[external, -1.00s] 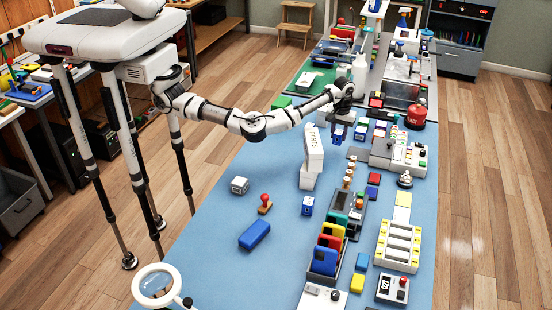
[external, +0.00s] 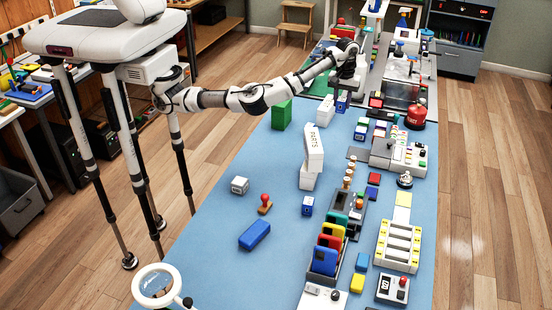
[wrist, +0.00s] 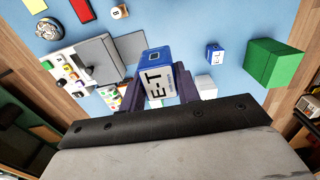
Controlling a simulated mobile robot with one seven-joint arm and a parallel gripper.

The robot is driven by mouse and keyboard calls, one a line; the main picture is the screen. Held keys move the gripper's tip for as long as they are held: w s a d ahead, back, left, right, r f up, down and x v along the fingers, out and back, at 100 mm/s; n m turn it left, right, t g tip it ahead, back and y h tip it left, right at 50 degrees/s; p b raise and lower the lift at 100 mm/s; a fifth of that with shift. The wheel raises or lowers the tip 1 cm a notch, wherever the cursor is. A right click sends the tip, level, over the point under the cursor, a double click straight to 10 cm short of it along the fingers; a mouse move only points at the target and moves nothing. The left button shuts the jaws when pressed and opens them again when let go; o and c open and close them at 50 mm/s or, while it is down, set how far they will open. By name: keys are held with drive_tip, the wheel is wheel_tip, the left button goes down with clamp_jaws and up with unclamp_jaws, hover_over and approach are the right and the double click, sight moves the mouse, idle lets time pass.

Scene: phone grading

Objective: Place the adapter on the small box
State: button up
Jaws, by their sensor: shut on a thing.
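My gripper (wrist: 160,92) is shut on the adapter, a blue and white block (wrist: 158,84) with a large "E-T" label, in the wrist view. In the external view my gripper (external: 344,92) is at the far part of the blue table, with the adapter (external: 342,104) showing blue below it. It looks held above the surface, but the gap is hard to judge. A white box (external: 325,110) stands just left of it. A small blue and white box (external: 307,206) stands nearer the camera. I cannot tell which one is the small box.
A green block (external: 281,114) stands left of the white box; it also shows in the wrist view (wrist: 275,62). A button console (external: 400,155) is to the right. The left middle table is mostly clear.

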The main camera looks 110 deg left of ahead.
drive_tip(key=s+d+r+n, duration=0.2)
drive_tip(key=d+r+n, duration=0.15)
drive_tip(key=d, duration=0.65)
drive_tip(key=n+b, duration=0.3)
drive_tip(key=n, duration=0.7)
hover_over(239, 180)
wheel_tip(239, 180, down, 20)
drive_tip(key=shift+d+r, duration=0.15)
drive_tip(key=shift+r, duration=0.1)
drive_tip(key=shift+f+b, duration=0.2)
drive_tip(key=shift+b, duration=0.1)
drive_tip(key=o, duration=1)
drive_tip(key=shift+c, duration=0.2)
